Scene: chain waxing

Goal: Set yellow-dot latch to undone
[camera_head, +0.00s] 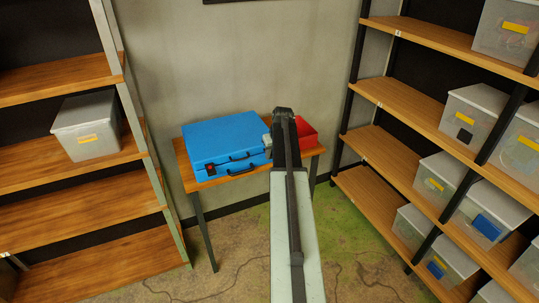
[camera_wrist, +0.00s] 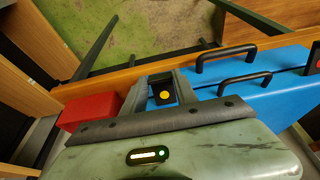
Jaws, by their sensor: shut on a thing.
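The blue case (camera_head: 225,137) lies shut on a small wooden table, with two black handles on its front; it also shows in the wrist view (camera_wrist: 275,100). The yellow-dot latch (camera_wrist: 164,97) is black and sits between my gripper's fingers (camera_wrist: 162,88) at the case's front. My gripper is shut on it. In the head view my arm hides this latch, and my gripper (camera_head: 268,143) is at the case's right end. Whether the latch is done up or undone is not clear. A second black latch (camera_wrist: 316,60), with a red-orange dot, is at the wrist view's right edge.
A red open box (camera_head: 306,133) stands on the table (camera_head: 313,152) right of the case, close to my arm. Wooden shelves (camera_head: 60,187) stand at left, and more shelves (camera_head: 385,155) with several lidded bins stand at right. Floor between them is clear.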

